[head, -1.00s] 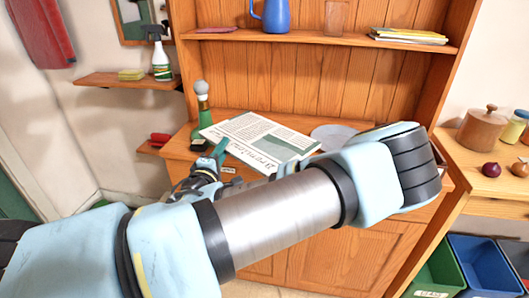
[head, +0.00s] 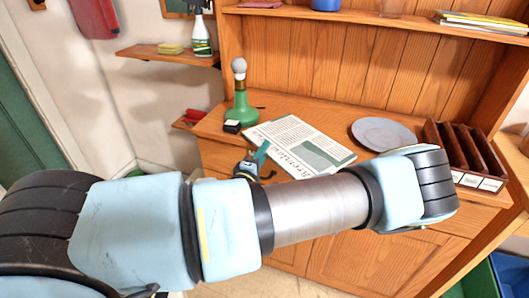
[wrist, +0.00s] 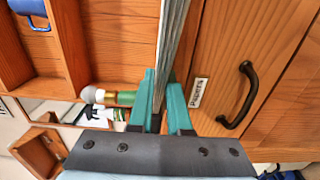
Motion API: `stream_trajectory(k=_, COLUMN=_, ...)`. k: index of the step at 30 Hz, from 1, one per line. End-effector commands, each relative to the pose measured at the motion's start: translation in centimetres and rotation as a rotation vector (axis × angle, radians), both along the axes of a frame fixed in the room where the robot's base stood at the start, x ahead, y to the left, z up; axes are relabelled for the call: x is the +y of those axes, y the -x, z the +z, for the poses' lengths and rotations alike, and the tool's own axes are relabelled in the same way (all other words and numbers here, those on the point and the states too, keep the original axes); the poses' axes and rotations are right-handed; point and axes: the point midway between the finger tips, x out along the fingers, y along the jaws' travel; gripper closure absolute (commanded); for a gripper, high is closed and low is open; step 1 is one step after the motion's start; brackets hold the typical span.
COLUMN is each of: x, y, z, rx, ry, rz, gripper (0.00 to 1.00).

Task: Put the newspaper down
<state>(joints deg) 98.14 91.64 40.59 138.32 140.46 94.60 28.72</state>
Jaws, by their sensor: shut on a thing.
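The newspaper (head: 300,148) is a flat printed sheet with a green block and a headline. It appears level over the front part of the wooden dresser top (head: 215,125), between the green lamp and the grey plate. My gripper (head: 260,155) is shut on its left front edge. In the wrist view the newspaper (wrist: 172,50) shows edge-on as a thin pale stack between the teal fingers (wrist: 160,100). I cannot tell whether its underside touches the dresser top. My arm crosses in front and hides part of the dresser's front.
A green-based lamp (head: 240,105) stands at the newspaper's left back corner, with a small black item beside it. A grey plate (head: 383,133) lies to the right, then a dark wooden rack (head: 465,155). A drawer labelled PAPERS (wrist: 198,92) with a black handle shows in the wrist view.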

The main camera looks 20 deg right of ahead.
Motion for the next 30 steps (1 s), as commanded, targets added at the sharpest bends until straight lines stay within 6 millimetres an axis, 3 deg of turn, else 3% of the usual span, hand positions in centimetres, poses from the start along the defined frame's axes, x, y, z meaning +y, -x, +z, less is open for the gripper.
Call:
stream_trajectory(k=12, x=-0.01, y=0.02, z=-0.90, rx=-0.001, ry=0.001, rz=-0.001, gripper=1.00)
stream_trajectory(k=13, x=-0.01, y=0.02, z=-0.91, rx=0.000, ry=0.000, rz=0.000, gripper=0.81)
stream_trajectory(k=20, x=0.00, y=0.02, z=-0.89, rx=0.000, ry=0.000, rz=0.000, gripper=0.55)
stream_trajectory(k=30, x=0.14, y=0.13, z=-0.69, rx=0.000, ry=-0.001, rz=0.001, gripper=0.54)
